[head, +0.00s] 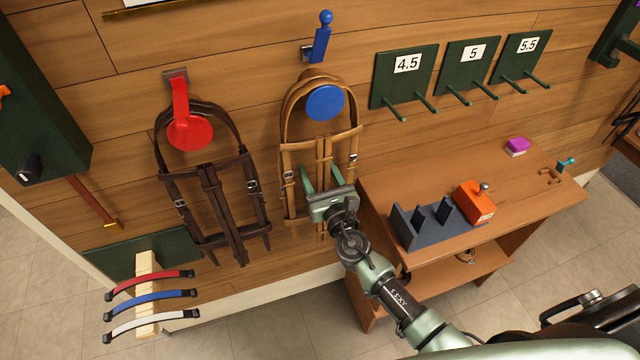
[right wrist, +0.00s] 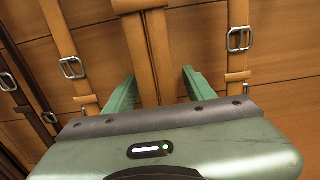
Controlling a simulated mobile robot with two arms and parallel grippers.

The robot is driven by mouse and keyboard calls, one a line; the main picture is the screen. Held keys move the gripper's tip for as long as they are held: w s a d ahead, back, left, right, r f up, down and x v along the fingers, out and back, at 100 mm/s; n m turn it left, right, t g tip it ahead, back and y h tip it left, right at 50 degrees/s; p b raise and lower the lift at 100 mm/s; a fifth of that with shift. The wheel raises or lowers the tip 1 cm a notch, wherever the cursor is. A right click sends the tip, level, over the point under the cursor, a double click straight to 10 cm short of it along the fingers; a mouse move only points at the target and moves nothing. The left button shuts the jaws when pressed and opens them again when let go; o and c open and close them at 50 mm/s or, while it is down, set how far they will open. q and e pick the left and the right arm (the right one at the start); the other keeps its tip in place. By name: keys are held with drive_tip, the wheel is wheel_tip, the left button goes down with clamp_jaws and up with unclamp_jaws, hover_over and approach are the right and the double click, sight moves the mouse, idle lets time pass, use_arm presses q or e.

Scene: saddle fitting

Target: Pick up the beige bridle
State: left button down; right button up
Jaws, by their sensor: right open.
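The beige bridle (head: 291,138) hangs on the wall from a hook with a round blue disc (head: 325,102). My right gripper (head: 319,178) is in front of its lower half, with open fingers. In the right wrist view, the fingers of my right gripper (right wrist: 154,84) stand on either side of the bridle's middle straps (right wrist: 157,50); the jaws are not closed on them. Buckled side straps (right wrist: 240,40) of the bridle lie outside the fingers. My left gripper is not in view.
A dark brown bridle (head: 213,190) hangs to the left under a red disc (head: 190,131). A wooden table (head: 525,192) stands to the right with an orange block (head: 474,203) and a grey slotted holder (head: 432,228). Numbered green racks (head: 404,75) are on the wall above.

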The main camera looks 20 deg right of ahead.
clamp_jaws()
drive_tip(key=shift+r, duration=0.1)
idle(1.3)
